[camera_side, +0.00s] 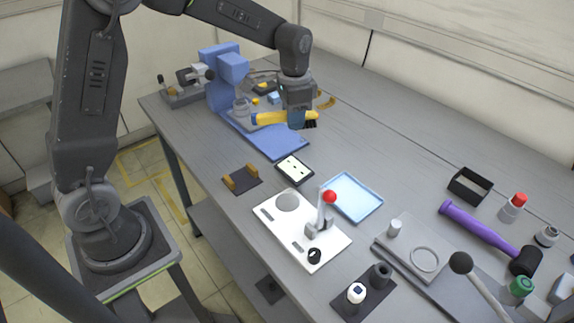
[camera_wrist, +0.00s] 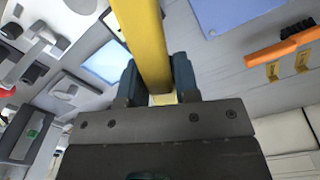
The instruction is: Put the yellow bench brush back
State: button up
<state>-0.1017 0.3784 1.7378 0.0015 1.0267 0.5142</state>
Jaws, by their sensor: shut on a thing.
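I cannot tell the exact height. In the wrist view the yellow handle (camera_wrist: 147,45) runs between the two fingers (camera_wrist: 158,85). The bristles are not clear there. A dark pad with two tan upright blocks (camera_side: 241,178) lies empty near the bench's front edge.
A black-framed pale panel (camera_side: 294,168), a light blue tray (camera_side: 352,196) and a white plate with a red-knobbed lever (camera_side: 283,233) stand nearby. A purple-handled mallet (camera_side: 475,222) lies right.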

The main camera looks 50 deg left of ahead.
jog(key=shift+w+a+r+n, duration=0.15)
jog(key=shift+a+r+n, duration=0.15)
jog(key=shift+n, duration=0.3)
jog(key=shift+s+a+r, duration=0.15)
jog(key=shift+s+a, duration=0.05)
jog(key=shift+s, duration=0.1)
jog(key=s+a+f+m, duration=0.1)
jog(key=s+a+m, duration=0.1)
jog(key=s+m, duration=0.6)
jog(key=s+a+f+m, duration=0.1)
jog(key=s+a+m, duration=0.1)
jog(key=s+m, duration=0.6)
jog(key=n, duration=0.2)
send_over(260, 206)
jog(key=f, duration=0.4)
jog(key=a+f, duration=0.1)
jog(key=f, duration=0.1)
jog(key=shift+w+f, duration=0.15)
jog(key=shift+d+f, duration=0.1)
jog(key=shift+f, duration=1.95)
jog(key=shift+f, duration=0.15)
jog(key=o, duration=0.9)
jog(key=shift+c, duration=0.2)
